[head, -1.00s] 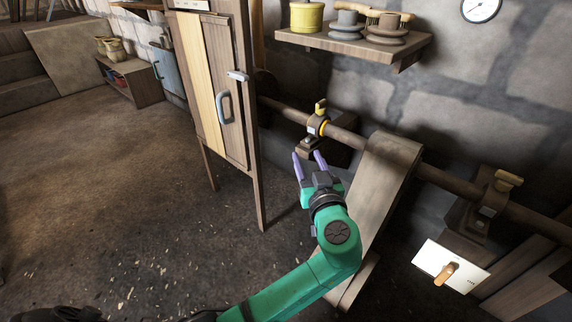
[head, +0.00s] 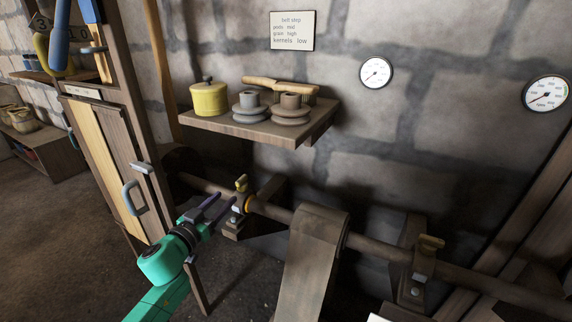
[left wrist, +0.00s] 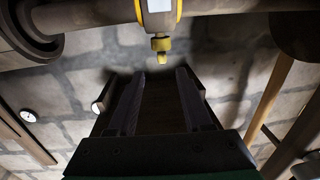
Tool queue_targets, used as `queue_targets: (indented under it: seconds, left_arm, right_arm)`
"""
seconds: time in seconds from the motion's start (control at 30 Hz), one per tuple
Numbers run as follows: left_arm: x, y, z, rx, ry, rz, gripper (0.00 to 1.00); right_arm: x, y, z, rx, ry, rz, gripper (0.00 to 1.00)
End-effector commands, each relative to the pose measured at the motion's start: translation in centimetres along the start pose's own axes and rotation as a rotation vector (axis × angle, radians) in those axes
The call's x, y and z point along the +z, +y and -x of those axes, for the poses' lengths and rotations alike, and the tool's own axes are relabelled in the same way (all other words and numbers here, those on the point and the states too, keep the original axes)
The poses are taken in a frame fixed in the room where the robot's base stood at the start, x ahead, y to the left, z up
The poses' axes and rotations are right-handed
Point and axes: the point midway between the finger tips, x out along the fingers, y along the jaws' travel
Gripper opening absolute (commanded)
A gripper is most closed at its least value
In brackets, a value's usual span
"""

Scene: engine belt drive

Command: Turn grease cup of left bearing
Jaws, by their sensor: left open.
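The left bearing (head: 239,204) sits on the shaft with a yellow band and a yellow grease cup (head: 241,183) standing on top. My left gripper (head: 226,205) is just left of this bearing, its purple fingers pointing at it, open and empty. In the left wrist view the bearing (left wrist: 158,8) is at the top, with the grease cup (left wrist: 161,47) pointing down in the picture. The cup is beyond the fingertips (left wrist: 153,74), roughly in line with the gap. I cannot see any contact. My right gripper is out of view.
A second bearing with a grease cup (head: 430,243) is on the shaft (head: 375,247) at right. A belt (head: 317,255) runs down from the shaft between the bearings. A shelf (head: 262,130) with pulleys is above. A wooden cabinet (head: 117,165) stands close on the left.

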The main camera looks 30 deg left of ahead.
Motion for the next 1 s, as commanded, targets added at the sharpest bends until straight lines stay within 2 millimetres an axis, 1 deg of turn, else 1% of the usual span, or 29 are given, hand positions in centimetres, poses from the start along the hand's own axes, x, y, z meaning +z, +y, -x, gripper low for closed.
queue_targets:
  seconds: [0.07,0.17,0.4,0.5,0.6,0.7,0.77,1.0]
  left_arm:
    - [0.1,0.0,-0.7,0.004,0.004,0.001,0.50]
    - [0.1,-0.1,-2.6,0.002,0.005,-0.003,0.50]
    - [0.1,-0.1,-8.8,-0.001,0.007,-0.003,0.50]
    - [0.2,-0.1,-11.0,-0.002,0.005,-0.001,0.50]
    - [0.2,-0.1,-12.8,-0.002,0.004,0.001,0.50]
    - [0.1,-0.1,-13.9,-0.002,0.003,0.002,0.50]
    - [0.1,-0.1,-14.2,-0.002,0.002,0.001,0.50]
    - [0.1,-0.1,-14.4,-0.002,0.000,0.000,0.50]
  right_arm:
    - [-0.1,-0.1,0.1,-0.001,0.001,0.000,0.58]
    - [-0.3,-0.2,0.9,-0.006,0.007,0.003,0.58]
    - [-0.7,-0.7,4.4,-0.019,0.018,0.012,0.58]
    - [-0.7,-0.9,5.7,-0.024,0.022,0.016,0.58]
    - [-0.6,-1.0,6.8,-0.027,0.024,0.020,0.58]
    - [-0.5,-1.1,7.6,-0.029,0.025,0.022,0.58]
    - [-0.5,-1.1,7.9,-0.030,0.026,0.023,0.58]
    - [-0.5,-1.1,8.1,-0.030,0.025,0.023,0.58]
